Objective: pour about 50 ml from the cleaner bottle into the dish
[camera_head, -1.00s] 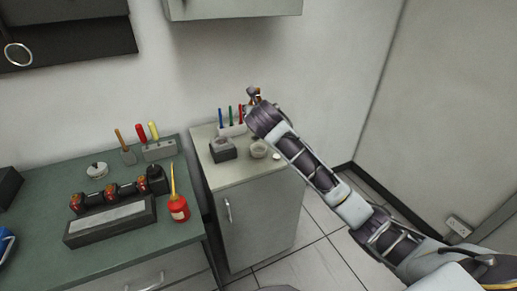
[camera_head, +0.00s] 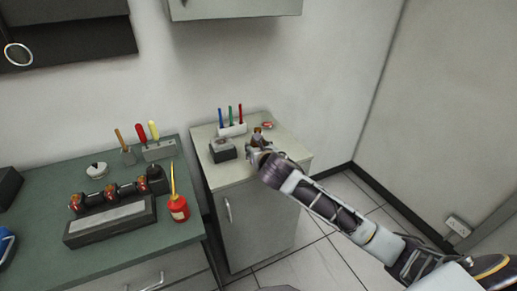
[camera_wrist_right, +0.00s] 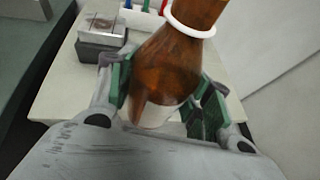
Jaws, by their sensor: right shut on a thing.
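The cleaner bottle (camera_head: 257,138) is brown, and my right gripper (camera_head: 262,154) is shut on it over the small cabinet top. In the right wrist view the brown bottle (camera_wrist_right: 170,65) fills the middle, with a white ring round its neck and a pale patch low down. The green finger pads of the right gripper (camera_wrist_right: 165,98) are on both sides of it. The bottle looks roughly upright; I cannot tell whether it touches the top. The dish is hidden behind my right gripper and arm in the head view. My left gripper is not in view.
The pale cabinet top (camera_head: 204,137) bears a grey block (camera_head: 222,150), a white rack (camera_head: 233,130) of coloured pens and a small red-and-white round thing (camera_head: 267,125). A red oil can (camera_head: 178,208) and tools stand on the green bench (camera_head: 130,249) at left.

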